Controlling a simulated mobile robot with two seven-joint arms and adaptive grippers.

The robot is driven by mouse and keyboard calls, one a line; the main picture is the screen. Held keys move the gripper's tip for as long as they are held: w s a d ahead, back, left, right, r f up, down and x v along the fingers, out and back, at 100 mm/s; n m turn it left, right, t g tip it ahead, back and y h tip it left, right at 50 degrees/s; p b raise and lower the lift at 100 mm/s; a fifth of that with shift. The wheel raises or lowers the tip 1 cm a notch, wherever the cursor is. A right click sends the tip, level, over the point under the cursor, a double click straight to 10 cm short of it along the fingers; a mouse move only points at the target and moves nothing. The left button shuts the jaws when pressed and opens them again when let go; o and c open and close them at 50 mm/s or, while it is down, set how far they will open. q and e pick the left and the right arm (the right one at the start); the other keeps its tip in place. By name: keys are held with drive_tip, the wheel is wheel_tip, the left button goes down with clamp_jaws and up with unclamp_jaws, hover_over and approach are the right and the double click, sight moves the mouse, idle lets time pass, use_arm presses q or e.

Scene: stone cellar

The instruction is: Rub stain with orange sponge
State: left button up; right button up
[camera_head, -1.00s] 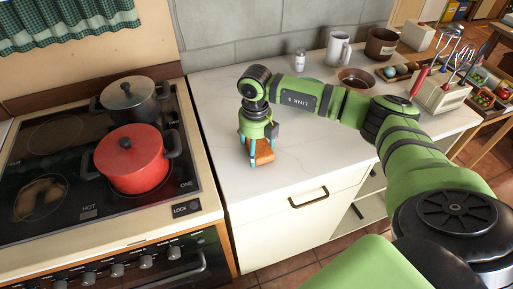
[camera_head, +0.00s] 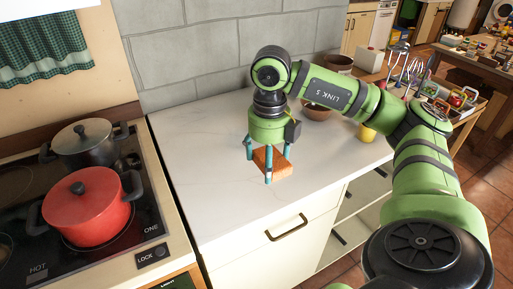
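The orange sponge (camera_head: 274,162) is at the white countertop (camera_head: 205,200), near its front edge. My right gripper (camera_head: 268,164) points down, with its teal fingers around the sponge, and appears shut on it. The sponge looks low at the counter surface; I cannot tell whether it presses on it. No stain can be made out on the visible counter; the gripper and sponge hide the patch beneath them. My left gripper is not in view.
A red pot (camera_head: 88,208) and a grey pot (camera_head: 84,145) stand on the stove at left. A brown bowl (camera_head: 317,112) and a yellow item (camera_head: 368,133) are partly behind my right arm. The counter left of the gripper is clear.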

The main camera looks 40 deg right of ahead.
drive_tip(key=o, duration=0.4)
drive_tip(key=shift+c, duration=0.2)
drive_tip(key=c, duration=0.5)
drive_tip(key=shift+o, duration=0.2)
